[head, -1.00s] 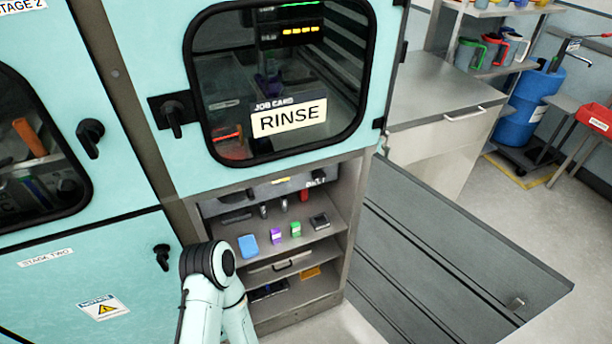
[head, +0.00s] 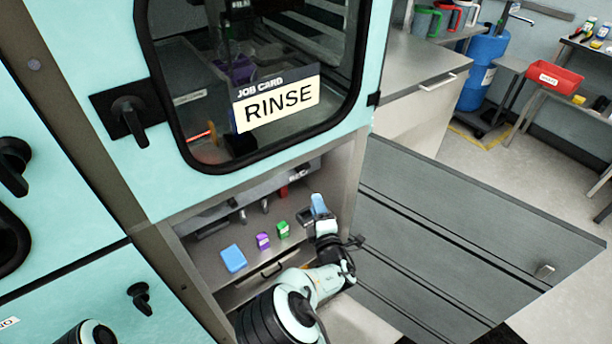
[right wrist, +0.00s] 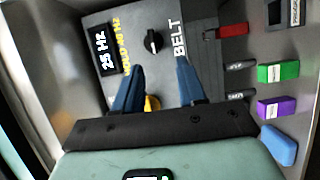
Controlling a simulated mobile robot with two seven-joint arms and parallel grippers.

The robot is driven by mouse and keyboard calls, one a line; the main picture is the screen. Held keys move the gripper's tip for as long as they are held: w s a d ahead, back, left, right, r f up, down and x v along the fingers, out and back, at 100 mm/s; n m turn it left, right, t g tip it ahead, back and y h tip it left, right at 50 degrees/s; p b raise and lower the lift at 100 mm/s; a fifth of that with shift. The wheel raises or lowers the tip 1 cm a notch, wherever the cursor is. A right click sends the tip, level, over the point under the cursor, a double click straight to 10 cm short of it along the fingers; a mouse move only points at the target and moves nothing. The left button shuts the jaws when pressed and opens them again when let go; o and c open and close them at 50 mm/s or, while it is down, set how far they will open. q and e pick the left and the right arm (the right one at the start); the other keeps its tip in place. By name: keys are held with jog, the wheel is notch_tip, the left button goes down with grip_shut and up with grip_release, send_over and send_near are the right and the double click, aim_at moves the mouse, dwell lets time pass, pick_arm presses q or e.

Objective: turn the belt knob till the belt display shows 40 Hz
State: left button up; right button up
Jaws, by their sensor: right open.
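In the right wrist view the belt display (right wrist: 107,50) reads 25 Hz, with a yellow "HOLD 40 Hz" label beside it. The black belt knob (right wrist: 153,41) sits on the grey panel between the display and the word BELT. My right gripper (right wrist: 160,70) is open, with its two blue fingers apart and nothing held. The knob shows beyond the fingertips, near the gap between them, and appears untouched. In the head view my right gripper (head: 319,205) is at the right side of the open lower cabinet. The knob and display cannot be made out there. My left gripper is out of view.
A shelf holds a blue block (head: 233,258), a purple block (head: 263,240) and a green block (head: 283,229). A red item (right wrist: 232,30) is on the panel near BELT. The open grey door (head: 460,250) extends right. The RINSE window (head: 260,80) is above.

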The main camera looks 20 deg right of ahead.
aim_at(305, 170)
jog(key=w, duration=0.9)
jog(key=w+r+p, duration=0.1)
jog(key=w, duration=0.3)
jog(key=shift+w+r, duration=0.1)
jog(key=shift+w, duration=0.2)
grip_shut()
